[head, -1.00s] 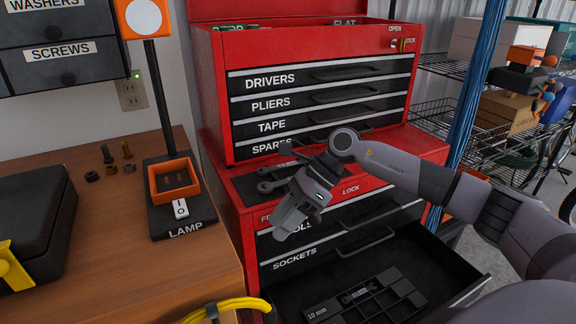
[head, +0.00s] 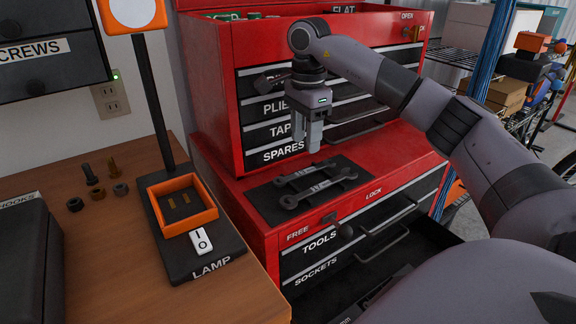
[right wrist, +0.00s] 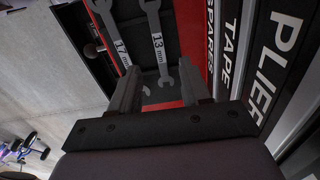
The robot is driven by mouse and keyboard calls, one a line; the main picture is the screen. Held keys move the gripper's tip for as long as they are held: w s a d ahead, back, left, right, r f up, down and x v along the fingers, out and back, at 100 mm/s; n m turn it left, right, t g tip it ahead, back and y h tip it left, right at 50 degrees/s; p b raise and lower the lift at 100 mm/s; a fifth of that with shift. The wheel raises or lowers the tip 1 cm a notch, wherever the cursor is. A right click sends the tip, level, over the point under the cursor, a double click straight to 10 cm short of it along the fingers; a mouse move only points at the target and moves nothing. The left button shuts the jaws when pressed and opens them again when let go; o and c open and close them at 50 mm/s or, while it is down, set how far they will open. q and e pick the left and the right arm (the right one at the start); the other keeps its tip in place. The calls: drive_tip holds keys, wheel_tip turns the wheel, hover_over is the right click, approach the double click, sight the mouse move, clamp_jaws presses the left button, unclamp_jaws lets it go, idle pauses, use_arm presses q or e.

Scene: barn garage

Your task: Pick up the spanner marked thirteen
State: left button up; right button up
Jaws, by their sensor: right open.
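My right gripper (head: 308,150) points down above the mat, open and empty. In the right wrist view its fingers (right wrist: 160,82) are apart, with the 13 mm spanner showing between and beyond them. My left gripper is not in view.
The upper red toolbox (head: 222,100) rises close behind the mat. Below, a drawer (head: 395,290) stands open. At left, a wooden bench (head: 110,240) holds a lamp base (head: 205,252), an orange tray (head: 183,222) and several bolts and nuts.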

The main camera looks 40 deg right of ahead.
sight(306, 171)
drive_tip(key=shift+s+d+f, duration=0.1)
drive_tip(key=shift+f, duration=1.65)
drive_tip(key=shift+s+d+f, duration=0.1)
drive_tip(key=shift+f, duration=1.65)
drive_tip(key=shift+w, duration=0.1)
clamp_jaws()
